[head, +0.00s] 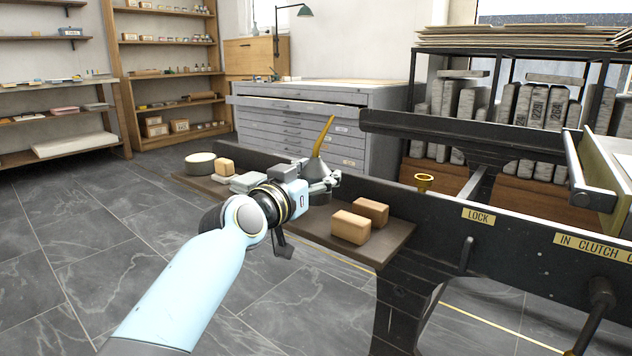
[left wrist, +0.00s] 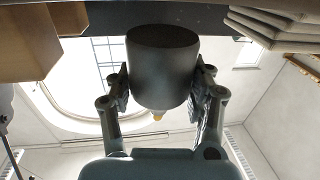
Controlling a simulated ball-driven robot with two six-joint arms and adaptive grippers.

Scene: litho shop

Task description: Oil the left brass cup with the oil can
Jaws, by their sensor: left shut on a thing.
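The oil can (head: 318,169) is a grey cone with a long brass spout that points up and slightly right. My left gripper (head: 326,184) is shut on its body above the back of the dark side shelf. In the left wrist view the can (left wrist: 160,72) is a dark grey cylinder between both fingers, with a bit of yellow spout beyond it. I cannot tell how far the can is off the shelf. A brass cup (head: 424,181) stands on the dark press rail, to the right of the can and apart from it. No second cup shows. My right gripper is out of view.
The side shelf (head: 390,245) holds two tan blocks (head: 350,227) (head: 371,209) at its right end. Another tan block (head: 224,168) and a round tin (head: 200,163) are at its left end. The black press frame (head: 520,235) runs along the right, with a "LOCK" plate.

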